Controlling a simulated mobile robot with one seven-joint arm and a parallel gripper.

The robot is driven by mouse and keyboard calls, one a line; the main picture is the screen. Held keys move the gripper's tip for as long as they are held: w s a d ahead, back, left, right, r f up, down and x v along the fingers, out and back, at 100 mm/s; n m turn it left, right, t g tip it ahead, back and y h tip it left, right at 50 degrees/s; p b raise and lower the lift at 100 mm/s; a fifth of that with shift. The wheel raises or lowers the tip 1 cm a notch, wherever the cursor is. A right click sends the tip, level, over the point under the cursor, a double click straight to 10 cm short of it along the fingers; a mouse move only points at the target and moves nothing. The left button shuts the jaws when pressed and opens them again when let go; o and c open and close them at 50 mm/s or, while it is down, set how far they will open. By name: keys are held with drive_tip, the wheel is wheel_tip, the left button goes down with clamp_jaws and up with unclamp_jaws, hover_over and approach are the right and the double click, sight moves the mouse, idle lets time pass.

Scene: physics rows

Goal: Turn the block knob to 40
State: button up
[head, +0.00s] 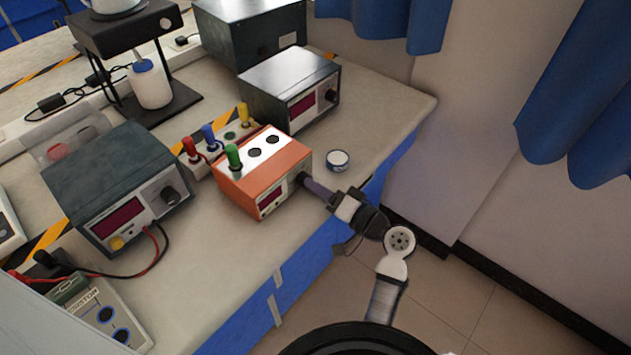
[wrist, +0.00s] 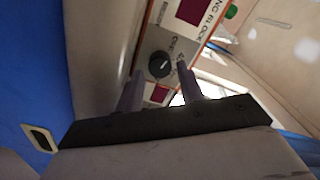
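The orange heating block (head: 285,184) stands near the table's front edge, with a white top, two dark round holes and a green-capped item standing in it. Its front panel shows a dark red display and a black round knob (wrist: 160,65). The knob has a light pointer mark; the scale numbers are too small to read. In the wrist view my gripper (wrist: 161,70) is open, one finger on each side of the knob, with gaps visible on both sides. In the head view my gripper (head: 307,183) reaches the panel's right end from the right and hides most of the knob.
A small round tin (head: 338,161) stands close beside my gripper. Grey power supplies (head: 118,190) and (head: 290,88) stand left and behind. Red, blue and yellow capped items (head: 208,135) are just behind the block. The floor to the right is clear.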

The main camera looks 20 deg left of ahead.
drive_tip(key=shift+w+a, duration=0.2)
drive_tip(key=shift+a, duration=0.4)
drive_tip(key=c, duration=0.7)
drive_tip(key=shift+m+p, duration=0.3)
drive_tip(key=m+p, duration=0.3)
drive_tip(key=m, duration=0.1)
drive_tip(key=shift+r, duration=0.2)
drive_tip(key=m+p, duration=0.3)
drive_tip(key=shift+f+m+p, duration=0.1)
drive_tip(key=shift+m+p, duration=0.65)
drive_tip(key=shift+m, duration=0.25)
drive_tip(key=shift+f, duration=0.1)
